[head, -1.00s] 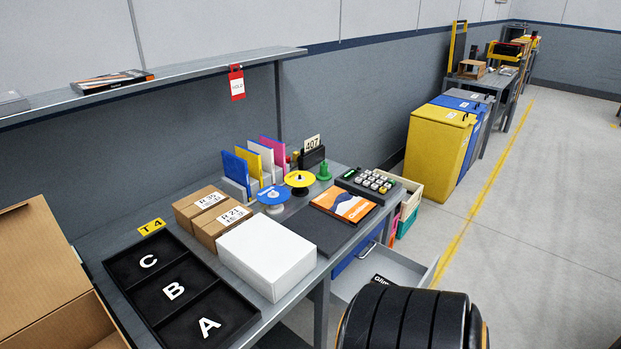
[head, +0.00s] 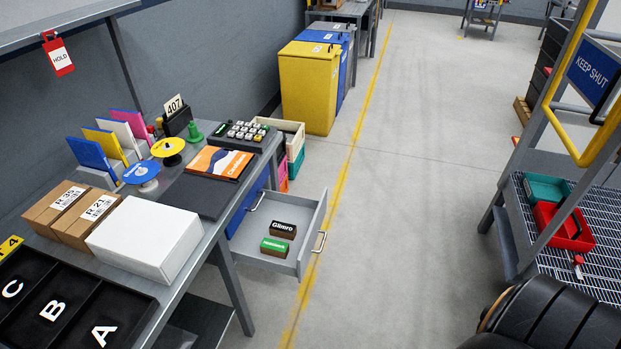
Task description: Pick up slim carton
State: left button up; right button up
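No thing in view is marked as the slim carton, and I cannot tell for sure which one it is. Two narrow brown cartons with white labels, one carton (head: 55,208) at the left and another carton (head: 88,224) beside it, lie on the workbench. A plain white box (head: 146,238) lies to their right. A flat orange and white printed pack (head: 219,162) lies farther back. The open drawer holds a small dark box reading "Glimro" (head: 283,230) and a green-fronted box (head: 274,246). Neither of my grippers is in view; part of my arm shows at bottom right.
The drawer (head: 304,262) juts into the aisle from the bench. A black lettered tray (head: 140,304) fills the bench's near end. Yellow bin (head: 308,88) stands behind. At right, a grated platform (head: 585,275) holds a red bin (head: 562,228). The floor between is clear.

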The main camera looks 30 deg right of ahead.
aim_at(276, 248)
jog(key=z, duration=0.75)
